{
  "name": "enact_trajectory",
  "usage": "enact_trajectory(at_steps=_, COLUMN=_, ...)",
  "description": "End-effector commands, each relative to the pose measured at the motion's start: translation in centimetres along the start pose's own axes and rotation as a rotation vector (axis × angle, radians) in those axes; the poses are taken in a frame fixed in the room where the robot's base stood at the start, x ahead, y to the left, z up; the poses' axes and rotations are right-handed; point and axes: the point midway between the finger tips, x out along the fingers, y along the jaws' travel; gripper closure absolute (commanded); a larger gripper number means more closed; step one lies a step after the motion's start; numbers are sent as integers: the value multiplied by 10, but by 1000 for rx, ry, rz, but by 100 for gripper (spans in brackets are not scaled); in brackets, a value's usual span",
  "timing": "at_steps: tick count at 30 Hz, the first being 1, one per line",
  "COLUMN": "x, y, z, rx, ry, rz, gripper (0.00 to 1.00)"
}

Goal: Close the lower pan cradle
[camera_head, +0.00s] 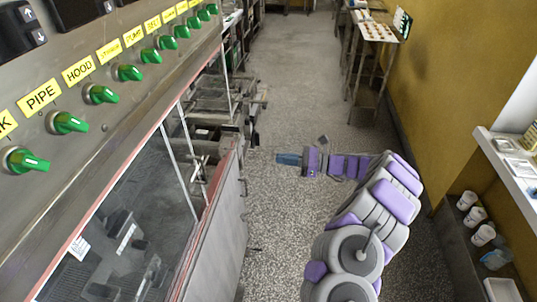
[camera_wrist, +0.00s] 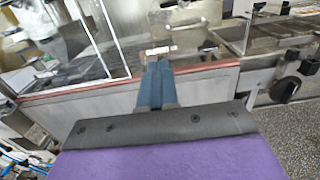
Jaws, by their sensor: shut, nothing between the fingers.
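My gripper (camera_head: 280,158) is shut and empty, with its blue fingers side by side. It is held out over the aisle, its tips pointing left toward the steel machine (camera_head: 222,235). In the wrist view the shut fingers (camera_wrist: 157,65) point at the machine's red-edged side (camera_wrist: 105,100), in front of the glass. A gap of floor shows between the fingertips and the machine in the head view. I cannot clearly pick out the lower pan cradle; the lower part of the machine is partly hidden by its side panel.
Green knobs (camera_head: 70,122) with yellow labels line the control panel. Metal framework (camera_head: 210,100) stands beyond the glass hood. A black knob (camera_wrist: 287,88) shows at right in the wrist view. A rack (camera_head: 375,45) and white cups (camera_head: 475,215) are on the right. The speckled floor (camera_head: 300,80) is clear.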

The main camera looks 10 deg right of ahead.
Motion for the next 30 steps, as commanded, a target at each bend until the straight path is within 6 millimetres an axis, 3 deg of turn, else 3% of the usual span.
enact_trajectory(at_steps=7, x=-14, y=3, z=1, rx=-3, ry=6, rz=3, gripper=100)
enact_trajectory(at_steps=11, x=-8, y=0, z=0, rx=-2, ry=-3, rz=6, gripper=100)
enact_trajectory(at_steps=20, x=27, y=1, z=0, rx=-3, ry=3, rz=7, gripper=100)
enact_trajectory(at_steps=30, x=100, y=6, z=-1, rx=-5, ry=12, rz=9, gripper=100)
